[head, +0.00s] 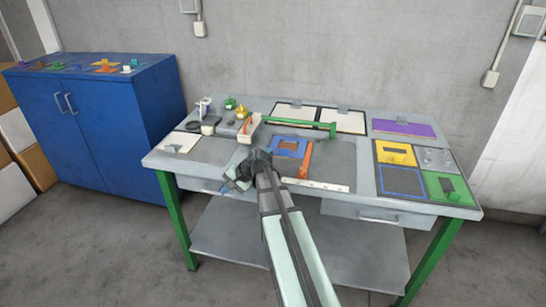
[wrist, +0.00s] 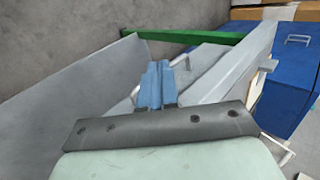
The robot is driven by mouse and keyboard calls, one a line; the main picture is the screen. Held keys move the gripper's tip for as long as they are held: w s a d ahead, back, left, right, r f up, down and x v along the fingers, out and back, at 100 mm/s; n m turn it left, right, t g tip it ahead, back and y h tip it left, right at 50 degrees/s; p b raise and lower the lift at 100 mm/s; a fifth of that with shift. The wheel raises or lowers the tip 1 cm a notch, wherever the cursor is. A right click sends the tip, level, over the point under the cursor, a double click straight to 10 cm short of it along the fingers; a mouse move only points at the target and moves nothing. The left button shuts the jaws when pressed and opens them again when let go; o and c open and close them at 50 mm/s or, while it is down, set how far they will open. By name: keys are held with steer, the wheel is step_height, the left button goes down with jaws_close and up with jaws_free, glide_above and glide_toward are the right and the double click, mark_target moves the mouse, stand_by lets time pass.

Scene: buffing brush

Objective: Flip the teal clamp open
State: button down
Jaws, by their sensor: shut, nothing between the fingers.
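My gripper (head: 237,181) is at the front left edge of the workbench, beside the end of my arm. In the wrist view its blue fingers (wrist: 155,86) lie together, shut, with nothing held between them. I cannot make out a teal clamp with certainty in either view. A tiny teal-looking piece (head: 136,63) shows on the blue cabinet top, too small to identify. My arm covers part of the bench front, which may hide something.
The grey workbench (head: 345,150) carries a green bar (head: 300,124), a blue plate (head: 290,147), an orange bar (head: 306,160), a yellow plate (head: 396,154) and a purple panel (head: 400,128). A blue cabinet (head: 105,110) stands left. Small items crowd the bench's back left.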

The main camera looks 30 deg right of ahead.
steer(key=d+r, duration=0.3)
steer(key=d+r+m+t, duration=0.1)
steer(key=d+r, duration=0.2)
steer(key=r, duration=0.1)
steer(key=d+r+t, duration=0.1)
steer(key=d+r, duration=0.2)
steer(key=r, duration=0.1)
steer(key=shift+w+d+r, duration=0.15)
steer(key=shift+w+d, duration=0.05)
steer(key=shift+d, duration=0.15)
steer(key=s+d, duration=0.3)
steer(key=d, duration=0.2)
steer(key=s+d+r+m+h, duration=0.1)
steer(key=s+d, duration=0.2)
steer(key=d, duration=0.2)
steer(key=s+d+m+h, duration=0.1)
steer(key=s+d, duration=0.2)
steer(key=d, duration=0.2)
steer(key=shift+s+d+r+t, duration=0.35)
steer(key=shift+s+t, duration=0.05)
steer(key=shift+w, duration=0.1)
steer(key=x, duration=1)
steer(key=shift+w+a, duration=0.2)
steer(key=shift+w, duration=0.35)
steer(key=shift+w+a, duration=0.2)
steer(key=shift+w, duration=0.3)
steer(key=shift+w+a, duration=0.35)
steer(key=shift+w, duration=0.35)
